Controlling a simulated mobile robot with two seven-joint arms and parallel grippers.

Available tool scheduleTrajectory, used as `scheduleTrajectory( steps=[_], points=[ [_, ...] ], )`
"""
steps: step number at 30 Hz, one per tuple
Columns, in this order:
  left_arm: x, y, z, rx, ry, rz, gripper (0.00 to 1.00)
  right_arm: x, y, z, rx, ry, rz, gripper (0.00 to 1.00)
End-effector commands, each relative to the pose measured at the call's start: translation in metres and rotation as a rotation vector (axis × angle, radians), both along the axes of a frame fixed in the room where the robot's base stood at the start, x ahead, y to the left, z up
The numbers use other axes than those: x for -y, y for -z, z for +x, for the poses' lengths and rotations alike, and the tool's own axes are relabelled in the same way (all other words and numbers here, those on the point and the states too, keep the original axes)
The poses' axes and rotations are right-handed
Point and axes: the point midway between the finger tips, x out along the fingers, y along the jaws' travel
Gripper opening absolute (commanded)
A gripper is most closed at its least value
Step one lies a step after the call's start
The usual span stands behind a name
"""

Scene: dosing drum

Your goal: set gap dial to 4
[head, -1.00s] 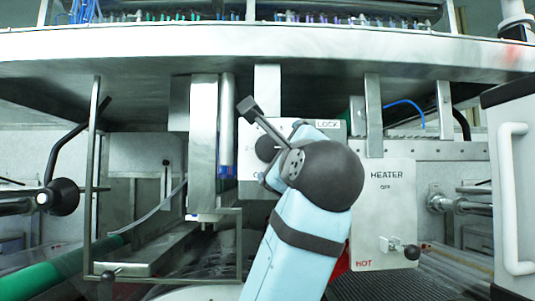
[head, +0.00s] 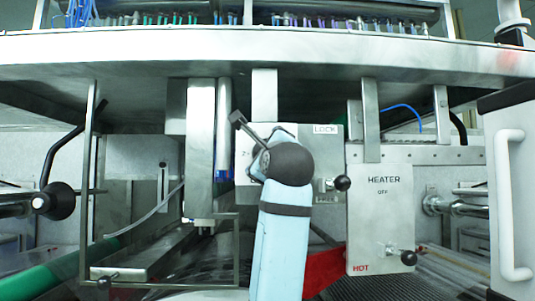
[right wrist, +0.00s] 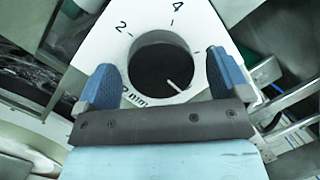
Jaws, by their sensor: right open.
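The gap dial (right wrist: 160,66) is a round black knob on a white plate in the right wrist view. Its scale shows 2 at upper left, 4 at the top and a partly hidden "mm" mark at lower left. The knob's white pointer line is toward the lower right, away from 4. My right gripper (right wrist: 164,84) is open, with one blue finger on each side of the knob; no clear contact shows. In the head view my right wrist hides the dial, and the plate (head: 243,140) shows beside it. My left gripper is not in view.
Right of my arm are a LOCK plate (head: 326,144) with a black-knobbed lever (head: 341,183), and a HEATER panel (head: 378,225) with another black-knobbed lever (head: 407,257). A metal post (head: 202,145) stands left of my wrist. A wide metal ledge (head: 270,50) runs overhead.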

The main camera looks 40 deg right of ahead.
Motion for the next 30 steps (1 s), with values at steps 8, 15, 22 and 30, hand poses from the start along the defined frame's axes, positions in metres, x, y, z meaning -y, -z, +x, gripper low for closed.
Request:
scheduleTrajectory(
  steps=[8,15,22,30],
  points=[
    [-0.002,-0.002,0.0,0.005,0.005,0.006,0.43,0.0,0.0,0.0,0.0,0.0,0.0,0.53],
    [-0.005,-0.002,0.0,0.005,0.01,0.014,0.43,0.0,-0.001,0.0,-0.003,0.0,-0.006,0.46],
    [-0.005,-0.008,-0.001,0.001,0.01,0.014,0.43,0.0,-0.002,0.0,-0.04,-0.001,-0.065,0.46],
    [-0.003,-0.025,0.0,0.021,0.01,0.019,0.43,0.0,-0.004,0.0,-0.147,0.0,-0.238,0.46]
  ],
)
